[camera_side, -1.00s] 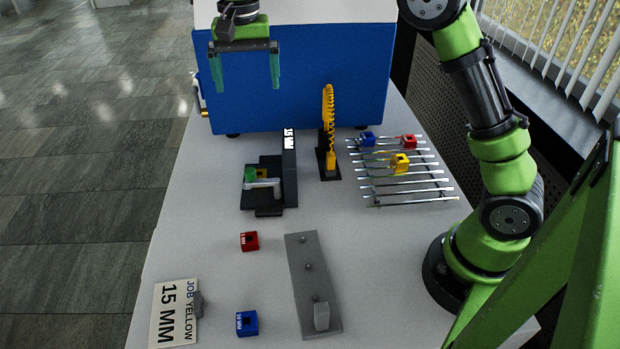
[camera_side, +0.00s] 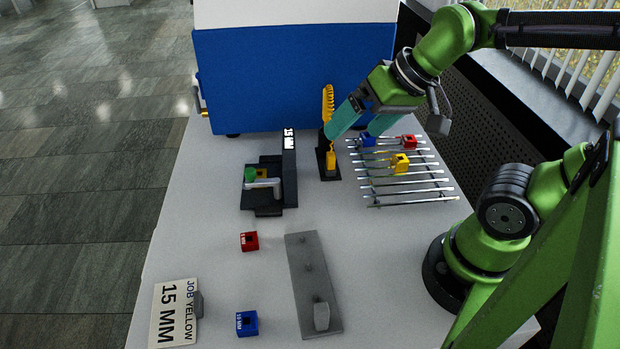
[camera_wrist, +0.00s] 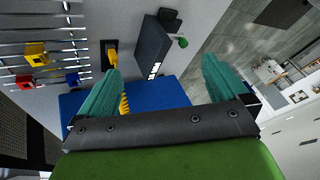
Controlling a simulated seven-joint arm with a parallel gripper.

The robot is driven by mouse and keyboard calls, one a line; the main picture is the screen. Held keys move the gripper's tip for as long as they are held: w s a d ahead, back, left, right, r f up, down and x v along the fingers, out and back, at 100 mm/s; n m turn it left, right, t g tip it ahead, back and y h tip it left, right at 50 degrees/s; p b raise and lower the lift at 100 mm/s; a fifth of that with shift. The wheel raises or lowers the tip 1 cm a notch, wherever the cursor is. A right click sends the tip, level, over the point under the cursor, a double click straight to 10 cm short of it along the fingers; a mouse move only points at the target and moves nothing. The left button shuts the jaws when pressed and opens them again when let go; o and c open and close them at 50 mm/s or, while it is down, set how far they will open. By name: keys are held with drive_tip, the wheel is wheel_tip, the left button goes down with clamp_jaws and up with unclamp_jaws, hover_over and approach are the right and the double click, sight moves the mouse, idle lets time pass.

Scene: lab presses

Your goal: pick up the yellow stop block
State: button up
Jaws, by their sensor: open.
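A yellow block (camera_side: 400,162) sits on the wire rack (camera_side: 412,188), in front of a blue block (camera_side: 367,139) and a red block (camera_side: 408,141). The same yellow block shows at the left of the wrist view (camera_wrist: 35,54). My gripper (camera_side: 356,130) is open and empty, tilted, with its teal fingers over the back left side of the rack. In the wrist view the fingers (camera_wrist: 160,65) are wide apart with nothing between them; the yellow block lies left of both. A small yellow piece (camera_side: 262,173) also shows in the black fixture (camera_side: 270,197), partly hidden by its green knob.
Behind is a large blue box (camera_side: 290,80). A red block (camera_side: 249,241), a blue block (camera_side: 247,323), a grey plate (camera_side: 306,270) and a "JOB YELLOW 15 MM" sign (camera_side: 174,312) are in front.

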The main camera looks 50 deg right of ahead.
drive_tip(key=shift+s+r, duration=0.15)
drive_tip(key=shift+s, duration=0.4)
drive_tip(key=shift+d+r+t, duration=0.1)
drive_tip(key=shift+r+t, duration=0.2)
drive_tip(key=shift+t, duration=0.1)
drive_tip(key=shift+c, duration=1)
drive_tip(key=shift+s+r, duration=0.1)
drive_tip(key=shift+r, duration=0.05)
drive_tip(key=c, duration=0.4)
drive_tip(key=shift+c, duration=0.2)
